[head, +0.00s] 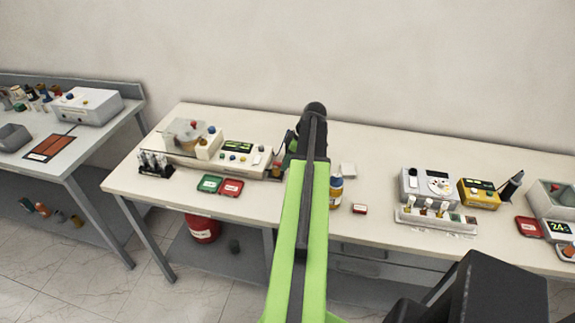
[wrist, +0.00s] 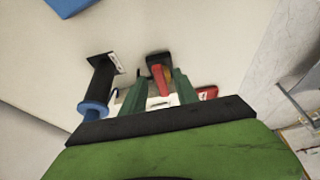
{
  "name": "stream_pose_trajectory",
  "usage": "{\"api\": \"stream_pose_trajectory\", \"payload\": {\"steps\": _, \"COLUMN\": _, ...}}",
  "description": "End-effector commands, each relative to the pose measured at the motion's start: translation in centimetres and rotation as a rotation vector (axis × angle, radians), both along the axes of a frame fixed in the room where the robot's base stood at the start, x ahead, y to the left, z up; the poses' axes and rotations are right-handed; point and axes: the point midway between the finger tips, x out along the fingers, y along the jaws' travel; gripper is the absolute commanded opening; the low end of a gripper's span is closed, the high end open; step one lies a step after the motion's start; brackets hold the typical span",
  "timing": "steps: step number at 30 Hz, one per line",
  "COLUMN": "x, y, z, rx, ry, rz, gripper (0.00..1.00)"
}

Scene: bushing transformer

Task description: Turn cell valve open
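In the wrist view a red lever with a yellowish part (wrist: 160,79) sits on a small dark block; it looks like the cell valve, though no label is readable. My gripper (wrist: 159,88) has two green fingers spread apart, with the lever between or just beyond their tips. Whether they touch it I cannot tell. In the head view my arm reaches over the bench, and my gripper (head: 291,143) is mostly hidden behind it, at the right end of a cream instrument (head: 228,160). The valve is not clear there.
Left of the fingers stands a black post with a blue collar (wrist: 97,92). On the bench (head: 380,150) are green (head: 209,184) and red (head: 231,188) trays, an orange-and-blue bottle (head: 336,190) close to my arm, and grey (head: 428,186) and yellow (head: 479,193) instruments farther right.

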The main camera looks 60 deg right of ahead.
Motion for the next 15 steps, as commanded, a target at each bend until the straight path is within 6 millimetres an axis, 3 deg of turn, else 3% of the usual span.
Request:
{"api": "stream_pose_trajectory", "payload": {"steps": 2, "x": 0.00, "y": 0.01, "z": 0.09, "rx": 0.000, "ry": 0.000, "rz": 0.000, "gripper": 0.36}}
{"api": "stream_pose_trajectory", "payload": {"steps": 10, "x": 0.01, "y": 0.02, "z": 0.08, "rx": 0.000, "ry": 0.000, "rz": 0.001, "gripper": 0.01}}
{"api": "stream_pose_trajectory", "payload": {"steps": 15, "x": 0.02, "y": 0.03, "z": 0.08, "rx": 0.001, "ry": 0.000, "rz": 0.001, "gripper": 0.00}}
